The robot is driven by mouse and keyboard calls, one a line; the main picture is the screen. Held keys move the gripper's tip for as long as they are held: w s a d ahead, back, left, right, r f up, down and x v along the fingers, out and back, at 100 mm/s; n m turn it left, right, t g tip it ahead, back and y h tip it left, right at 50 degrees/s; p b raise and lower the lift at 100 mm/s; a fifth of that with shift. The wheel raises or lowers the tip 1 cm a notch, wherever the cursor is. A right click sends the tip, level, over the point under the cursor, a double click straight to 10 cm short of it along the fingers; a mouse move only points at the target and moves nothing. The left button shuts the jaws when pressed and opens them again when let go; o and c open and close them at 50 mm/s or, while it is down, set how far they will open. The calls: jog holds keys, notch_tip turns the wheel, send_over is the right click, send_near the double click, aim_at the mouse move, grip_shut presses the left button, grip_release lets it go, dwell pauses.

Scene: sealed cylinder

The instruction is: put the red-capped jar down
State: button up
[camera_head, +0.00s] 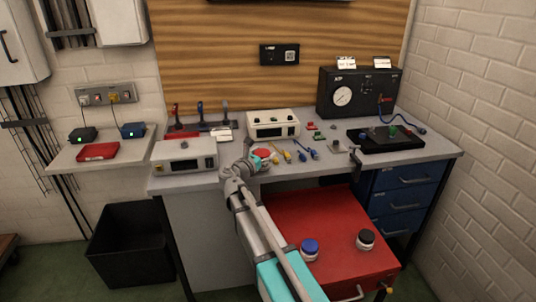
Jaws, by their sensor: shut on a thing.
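The red-capped jar (263,154) shows as a round red top at the front part of the grey workbench (330,157), left of the middle. My gripper (256,160) is at the jar and shut on it. The fingers are small here and partly merge with the jar. I cannot tell whether the jar's base touches the bench top.
Screwdrivers and small parts (300,152) lie just right of the jar. A white instrument (272,125) stands behind it and another (184,155) to the left. A red cabinet (320,215) below carries a blue-capped jar (310,249) and a black-capped jar (365,239).

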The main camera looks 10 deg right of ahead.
jog(key=shift+f, duration=0.15)
jog(key=o, duration=0.9)
jog(key=shift+r, duration=0.25)
jog(key=v, duration=1.2)
